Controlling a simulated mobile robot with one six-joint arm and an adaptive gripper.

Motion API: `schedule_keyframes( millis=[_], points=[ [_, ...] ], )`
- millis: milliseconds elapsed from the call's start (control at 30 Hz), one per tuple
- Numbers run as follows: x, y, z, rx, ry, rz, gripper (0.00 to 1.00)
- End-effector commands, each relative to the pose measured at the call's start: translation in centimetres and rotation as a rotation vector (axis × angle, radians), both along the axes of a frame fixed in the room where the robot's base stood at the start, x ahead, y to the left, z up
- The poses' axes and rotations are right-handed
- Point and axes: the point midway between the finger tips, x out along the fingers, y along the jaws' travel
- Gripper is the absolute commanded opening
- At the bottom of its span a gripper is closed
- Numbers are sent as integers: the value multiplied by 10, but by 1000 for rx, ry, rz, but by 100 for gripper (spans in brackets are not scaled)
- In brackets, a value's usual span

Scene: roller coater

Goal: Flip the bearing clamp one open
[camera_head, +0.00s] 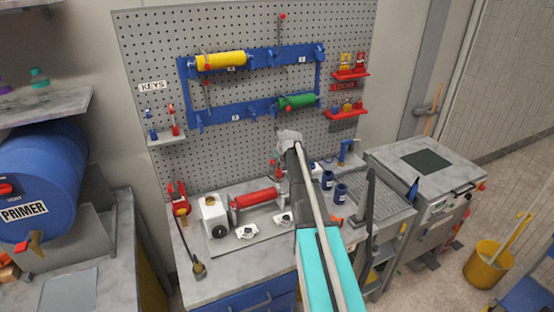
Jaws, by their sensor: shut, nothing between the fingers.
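A red roller (255,199) lies on a grey base plate (232,246) on the bench, beside a white drive unit (214,216). The bearing clamps at the roller ends are too small to tell apart or to judge open or shut. The roller's right end (283,188) is partly hidden by my arm. My arm reaches up from the bottom of the view, and my gripper (289,137) is at its far end, appearing in front of the pegboard above the roller's right end. It is shut and empty. Its fingers are hard to make out.
A blue rack (222,111) on the pegboard holds a yellow roller (221,61) and a green roller (297,102). Dark blue jars (341,193) stand right of my arm. A grey machine (425,170) is at right, and a blue primer drum (40,180) at left.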

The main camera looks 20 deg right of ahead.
Motion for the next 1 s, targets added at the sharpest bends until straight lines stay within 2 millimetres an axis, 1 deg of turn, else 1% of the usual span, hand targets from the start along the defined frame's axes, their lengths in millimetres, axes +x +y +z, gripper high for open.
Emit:
schedule_keyframes(
  millis=[33, 500, 733, 1000],
  points=[
    [4, 0, 9, 0, 0, 0, 0],
    [26, 1, 47, -1, 0, 1, 0],
    [33, 1, 58, -1, 0, 1, 0],
    [35, 2, 60, 0, 0, 1, 0]
  ],
)
